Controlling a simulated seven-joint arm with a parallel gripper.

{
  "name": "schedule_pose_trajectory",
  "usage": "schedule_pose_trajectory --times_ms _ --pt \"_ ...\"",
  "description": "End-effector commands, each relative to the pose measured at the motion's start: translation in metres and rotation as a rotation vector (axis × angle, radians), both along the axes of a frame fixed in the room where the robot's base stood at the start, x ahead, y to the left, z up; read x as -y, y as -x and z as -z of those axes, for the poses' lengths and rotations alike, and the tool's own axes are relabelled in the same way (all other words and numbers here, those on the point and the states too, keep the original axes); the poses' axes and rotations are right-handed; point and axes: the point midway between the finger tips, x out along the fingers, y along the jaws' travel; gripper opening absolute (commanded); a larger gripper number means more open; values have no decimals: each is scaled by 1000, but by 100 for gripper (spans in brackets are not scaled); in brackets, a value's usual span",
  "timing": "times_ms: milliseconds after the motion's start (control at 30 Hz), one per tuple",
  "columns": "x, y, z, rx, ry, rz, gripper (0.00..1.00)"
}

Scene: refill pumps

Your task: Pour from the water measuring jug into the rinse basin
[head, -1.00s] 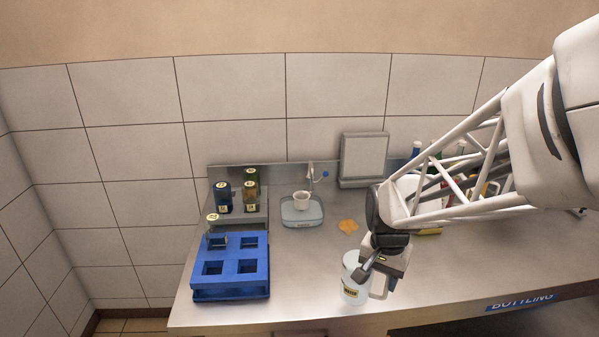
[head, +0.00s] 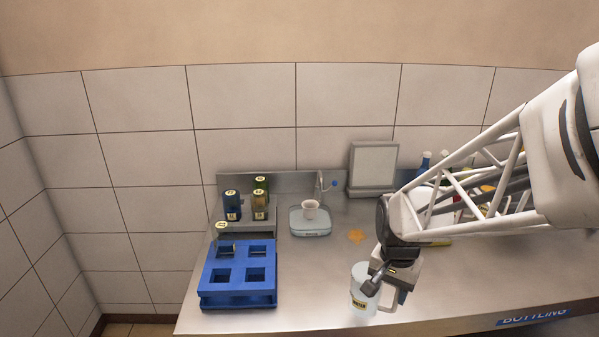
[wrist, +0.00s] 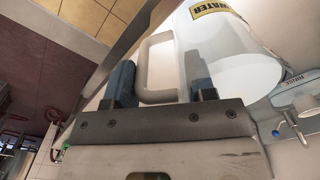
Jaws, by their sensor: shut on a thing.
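The water measuring jug (head: 362,298) is a clear, whitish vessel with a yellow label, at the counter's front edge, and looks upright. In the wrist view the jug (wrist: 235,65) fills the upper right, its label reading WATER. My gripper (head: 378,282) is shut on the jug's handle (wrist: 150,68), with one finger on each side of it. I cannot tell whether the jug's base touches the counter.
A blue rack (head: 238,290) with square holes and one vial stands at the left. Dark and yellow bottles (head: 261,198) stand behind it. A tap (head: 320,186) rises behind the basin. Bottles stand behind my arm.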

Motion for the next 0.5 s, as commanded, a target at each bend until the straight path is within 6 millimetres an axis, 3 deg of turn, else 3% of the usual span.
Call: schedule_pose_trajectory --times_ms 267,500 --pt "7 -27 -5 0 2 -24 5" --pt "19 -71 -12 -2 6 -67 5"
